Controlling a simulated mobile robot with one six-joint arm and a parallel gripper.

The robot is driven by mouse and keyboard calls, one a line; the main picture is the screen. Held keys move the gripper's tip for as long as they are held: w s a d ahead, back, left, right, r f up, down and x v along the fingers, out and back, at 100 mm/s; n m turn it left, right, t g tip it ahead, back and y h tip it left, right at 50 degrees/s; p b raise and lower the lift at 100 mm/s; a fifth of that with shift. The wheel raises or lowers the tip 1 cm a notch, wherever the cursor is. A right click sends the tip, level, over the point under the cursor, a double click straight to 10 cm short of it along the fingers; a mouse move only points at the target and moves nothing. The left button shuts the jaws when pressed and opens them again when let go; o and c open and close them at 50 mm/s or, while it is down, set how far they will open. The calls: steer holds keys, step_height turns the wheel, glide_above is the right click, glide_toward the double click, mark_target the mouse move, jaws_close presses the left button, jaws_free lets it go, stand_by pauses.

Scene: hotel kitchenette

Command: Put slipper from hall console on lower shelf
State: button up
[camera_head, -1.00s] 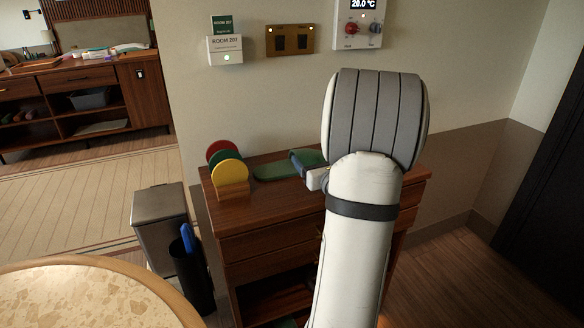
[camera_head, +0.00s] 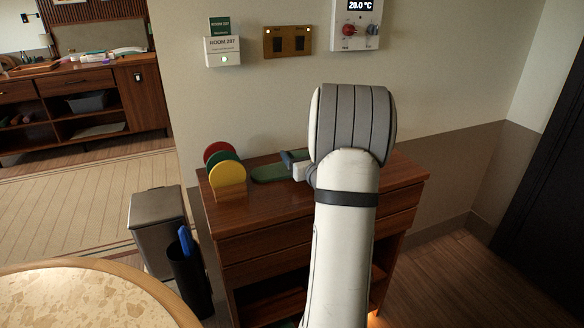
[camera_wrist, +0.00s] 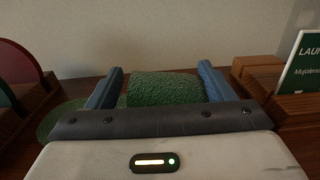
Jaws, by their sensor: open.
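A green slipper (camera_head: 272,173) lies on top of the wooden hall console (camera_head: 245,212), partly hidden by my gripper and arm in the head view. In the wrist view its textured green upper (camera_wrist: 165,89) is between the two blue fingers of my gripper (camera_wrist: 160,88), with gaps on both sides. More of its green sole (camera_wrist: 58,122) shows at the left. My gripper (camera_head: 290,162) is open at the slipper, and no grip on it shows. The console's open lower shelf (camera_head: 262,302) is under the drawers, partly behind my arm.
A wooden holder with red, green and yellow discs (camera_head: 228,176) stands left of the slipper. In the wrist view a green sign (camera_wrist: 302,70) in a wooden stand is close on the right. A metal bin (camera_head: 157,220), black container (camera_head: 188,278) and round table (camera_head: 85,295) stand left of the console.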

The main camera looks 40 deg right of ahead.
steer(key=c, duration=1.1)
steer(key=shift+r, duration=0.1)
steer(key=shift+c, duration=0.2)
